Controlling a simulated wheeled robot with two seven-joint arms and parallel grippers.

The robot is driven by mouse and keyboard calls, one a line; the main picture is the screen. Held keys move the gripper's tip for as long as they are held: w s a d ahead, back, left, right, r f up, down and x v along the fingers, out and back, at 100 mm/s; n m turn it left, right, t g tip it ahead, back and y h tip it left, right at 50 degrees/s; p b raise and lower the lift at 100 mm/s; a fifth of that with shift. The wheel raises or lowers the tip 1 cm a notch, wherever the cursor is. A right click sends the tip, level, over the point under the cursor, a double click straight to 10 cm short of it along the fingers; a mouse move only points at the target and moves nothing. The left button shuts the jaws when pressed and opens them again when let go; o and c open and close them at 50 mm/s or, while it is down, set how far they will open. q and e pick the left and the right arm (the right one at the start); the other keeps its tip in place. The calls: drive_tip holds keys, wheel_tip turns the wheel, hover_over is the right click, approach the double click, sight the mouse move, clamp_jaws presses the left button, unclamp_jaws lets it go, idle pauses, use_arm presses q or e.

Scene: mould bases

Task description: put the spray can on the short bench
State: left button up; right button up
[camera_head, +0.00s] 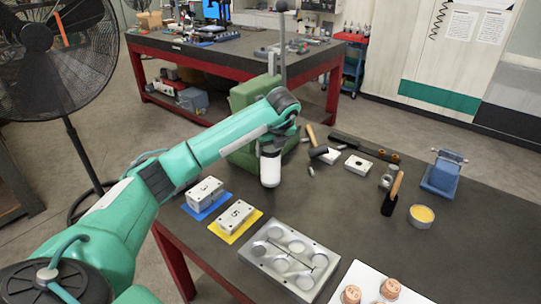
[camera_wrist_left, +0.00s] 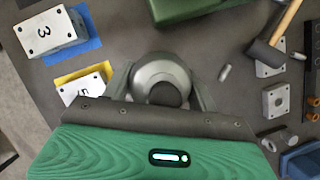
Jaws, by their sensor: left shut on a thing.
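The spray can (camera_head: 270,168) is a white cylinder with a dark band near its top, upright at the near bench's far left edge. My left gripper (camera_head: 271,148) is above it and shut on its upper part. In the left wrist view, the can's grey rounded top (camera_wrist_left: 160,72) with a dark cap sits between the fingers of the left gripper (camera_wrist_left: 163,90). I cannot tell whether its base touches the bench. Two benches show: the near dark-topped bench (camera_head: 335,205) and a far red-framed bench (camera_head: 215,55). My right gripper is out of view.
Numbered metal blocks on a blue mat (camera_head: 207,207) and yellow mat (camera_head: 236,233) lie left of the can. A mould plate (camera_head: 291,260) is in front. A hammer (camera_head: 317,150) and blue vise (camera_head: 443,175) lie right.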

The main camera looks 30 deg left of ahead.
use_arm(q)
wheel_tip(320, 180, down, 3)
drive_tip(key=shift+f+p, duration=0.2)
drive_tip(key=shift+p, duration=0.25)
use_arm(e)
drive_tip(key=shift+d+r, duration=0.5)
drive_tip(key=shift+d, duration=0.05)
use_arm(q)
drive_tip(key=shift+f, duration=0.1)
drive_tip(key=shift+f, duration=0.15)
drive_tip(key=o, duration=1.6)
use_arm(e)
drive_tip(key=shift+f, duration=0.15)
